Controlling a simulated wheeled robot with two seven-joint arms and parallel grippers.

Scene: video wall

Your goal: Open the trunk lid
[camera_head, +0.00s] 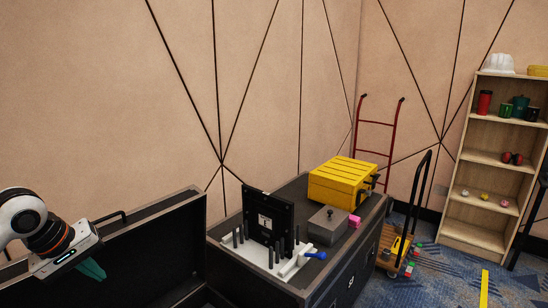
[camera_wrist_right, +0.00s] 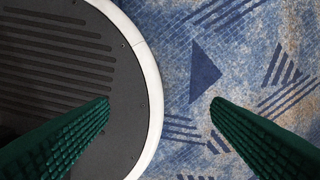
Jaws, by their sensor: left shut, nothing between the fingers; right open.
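The trunk lid (camera_head: 150,248) is a dark panel with a grey edge at the lower left of the head view. It stands raised, its inner side showing, and a dark handle shows near its top edge. The open trunk below it is mostly cut off by the frame. My left gripper (camera_head: 93,270) is in front of the lid's left part, its green fingers shut and empty. I cannot tell whether it touches the lid. My right gripper (camera_wrist_right: 160,105) is open and empty in the right wrist view, with its green fingers wide apart above the floor.
A black case beside the trunk bears a black panel (camera_head: 268,218) on a white pegged base (camera_head: 240,258), a yellow toolbox (camera_head: 343,182) and a grey box (camera_head: 328,224). A red hand truck (camera_head: 377,135), a cart and a wooden shelf (camera_head: 458,165) stand at the right.

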